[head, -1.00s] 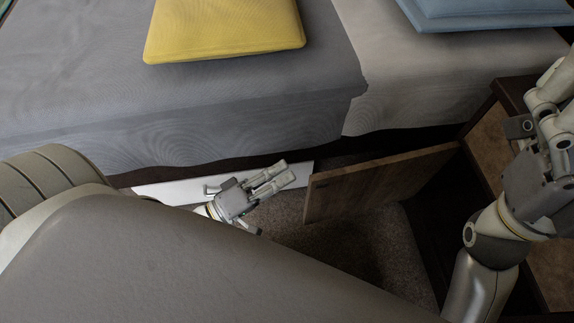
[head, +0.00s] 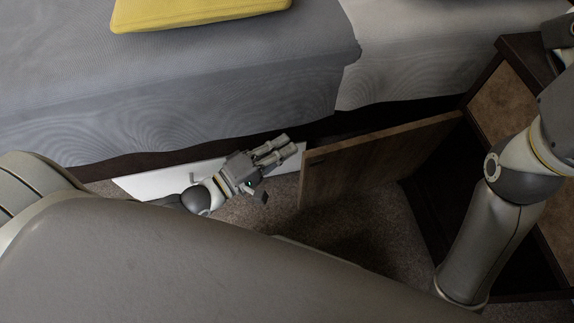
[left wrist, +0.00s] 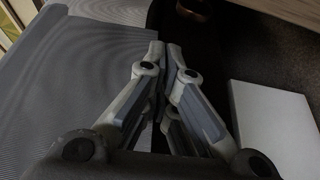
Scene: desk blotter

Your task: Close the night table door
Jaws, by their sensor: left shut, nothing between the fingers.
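The night table (head: 502,92) stands at the right in the head view, with a dark wooden frame. Its brown wooden door (head: 375,160) stands wide open, its free edge toward the left. The dark inside of the table shows beside the door. My left gripper (head: 286,146) is shut and empty, just left of the door's free edge, near the bed's side. In the left wrist view its fingertips (left wrist: 165,48) are together with nothing between them. My right gripper (head: 558,45) is at the upper right over the night table, largely cut off by the frame edge.
A bed with a grey cover (head: 200,75) and a yellow cushion (head: 190,8) fills the upper left. A white panel (head: 150,183) lies low along the bed; it also shows in the left wrist view (left wrist: 275,125). Carpet (head: 340,225) is clear in front of the door.

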